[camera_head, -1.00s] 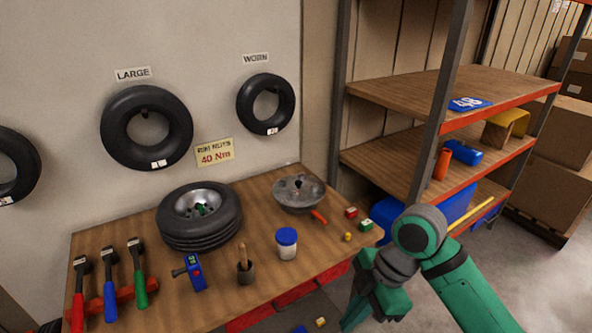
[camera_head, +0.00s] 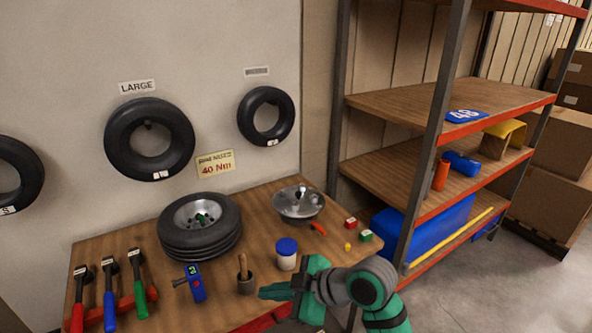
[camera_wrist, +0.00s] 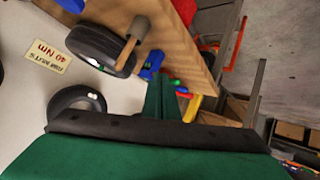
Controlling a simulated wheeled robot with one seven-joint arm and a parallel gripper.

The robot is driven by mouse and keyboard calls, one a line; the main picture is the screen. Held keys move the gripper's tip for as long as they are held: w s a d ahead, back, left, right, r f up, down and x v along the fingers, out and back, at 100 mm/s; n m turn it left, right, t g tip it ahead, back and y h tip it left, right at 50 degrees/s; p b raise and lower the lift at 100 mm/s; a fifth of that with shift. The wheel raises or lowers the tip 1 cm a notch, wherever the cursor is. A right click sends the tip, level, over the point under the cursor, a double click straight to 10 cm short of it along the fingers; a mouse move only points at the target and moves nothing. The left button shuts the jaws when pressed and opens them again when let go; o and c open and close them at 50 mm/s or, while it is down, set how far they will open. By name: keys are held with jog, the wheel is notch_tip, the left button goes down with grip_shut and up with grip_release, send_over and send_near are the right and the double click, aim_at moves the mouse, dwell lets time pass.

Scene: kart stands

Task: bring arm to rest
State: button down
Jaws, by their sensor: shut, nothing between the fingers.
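My green and grey arm comes in from the lower right in the head view. My gripper (camera_head: 268,292) is over the front edge of the workbench (camera_head: 335,215), pointing left, close to the white jar with a blue lid (camera_head: 286,255) and the dark pot with a wooden handle (camera_head: 245,276). Its green fingers also show in the wrist view (camera_wrist: 160,98), shut with nothing between them. I cannot tell how high the gripper is above the bench.
A shelf rack (camera_head: 430,150) stands at right. Open floor (camera_head: 480,285) lies at the lower right.

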jog(key=w+a+m+t+y, duration=0.2)
jog(key=w+a+m+t, duration=0.2)
jog(key=a+m+t, duration=0.4)
jog(key=s+d+f+m+t+h, duration=0.25)
jog(key=s+f+m+h, duration=0.3)
jog(key=s+f, duration=0.3)
jog(key=s+d+f+m+t+h, duration=0.1)
jog(key=s+d+f+m+h, duration=0.2)
jog(key=s+f+m+h, duration=0.35)
jog(key=s+d+f+n, duration=0.1)
jog(key=s+d, duration=0.3)
jog(key=s, duration=0.8)
jog(key=s+d+f+n, duration=0.1)
jog(key=s+d, duration=0.3)
jog(key=s, duration=0.7)
jog(key=shift+s+f+n, duration=0.3)
jog(key=shift+s+f, duration=0.1)
jog(key=shift+d+g, duration=0.1)
jog(key=shift+g, duration=0.15)
